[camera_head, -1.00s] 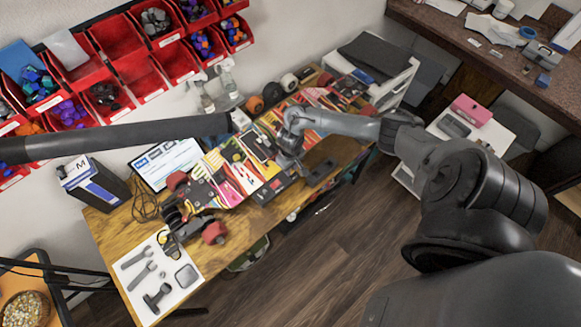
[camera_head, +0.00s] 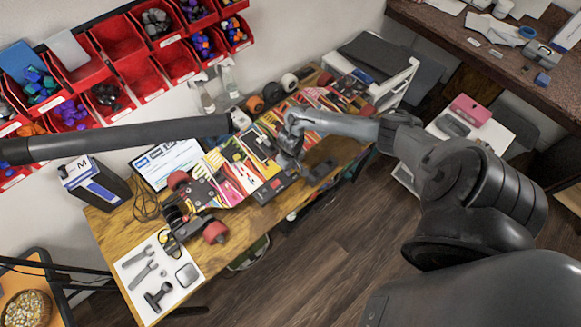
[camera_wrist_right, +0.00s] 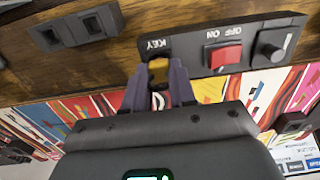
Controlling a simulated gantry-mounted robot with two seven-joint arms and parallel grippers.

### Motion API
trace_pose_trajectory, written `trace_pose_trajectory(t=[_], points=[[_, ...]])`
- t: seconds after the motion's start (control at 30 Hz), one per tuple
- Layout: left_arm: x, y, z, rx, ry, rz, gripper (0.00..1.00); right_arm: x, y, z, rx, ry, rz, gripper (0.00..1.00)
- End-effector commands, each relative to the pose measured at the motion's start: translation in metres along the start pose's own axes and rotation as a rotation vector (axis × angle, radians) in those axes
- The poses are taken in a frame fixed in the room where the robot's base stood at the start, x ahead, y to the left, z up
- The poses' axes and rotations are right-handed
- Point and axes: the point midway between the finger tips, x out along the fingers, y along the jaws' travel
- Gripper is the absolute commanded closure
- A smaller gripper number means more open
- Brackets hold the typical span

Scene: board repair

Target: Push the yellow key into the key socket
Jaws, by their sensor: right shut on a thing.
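In the right wrist view, the yellow key (camera_wrist_right: 158,72) sits between the fingertips of my right gripper (camera_wrist_right: 160,84), which is shut on it. The fingertips overlap the dark control panel (camera_wrist_right: 192,46) just below its KEY label. The key socket is hidden behind the key and fingers, so I cannot tell how deep the key sits. In the head view my right gripper (camera_head: 288,164) is low over the long, colourful board (camera_head: 240,168), at the panel; the key is not distinguishable there.
The panel also carries a red ON/OFF switch (camera_wrist_right: 223,56) and a knob (camera_wrist_right: 271,46). A dark block with slots (camera_wrist_right: 77,28) lies beside it. A red wheel (camera_head: 215,232), a tablet (camera_head: 168,162) and a white tool mat (camera_head: 137,285) are on the workbench (camera_head: 112,232).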

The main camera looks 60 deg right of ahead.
Motion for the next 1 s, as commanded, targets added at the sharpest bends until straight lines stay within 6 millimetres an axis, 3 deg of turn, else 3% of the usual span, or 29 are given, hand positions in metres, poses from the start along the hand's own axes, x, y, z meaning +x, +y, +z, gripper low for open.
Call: trace_pose_trajectory(t=[1.0], points=[[0.0028, 0.0022, 0.0004, -0.009, 0.001, 0.007, 0.46, 0.0083, -0.0001, -0.0003, 0.0, 0.001, 0.0, 1.0]])
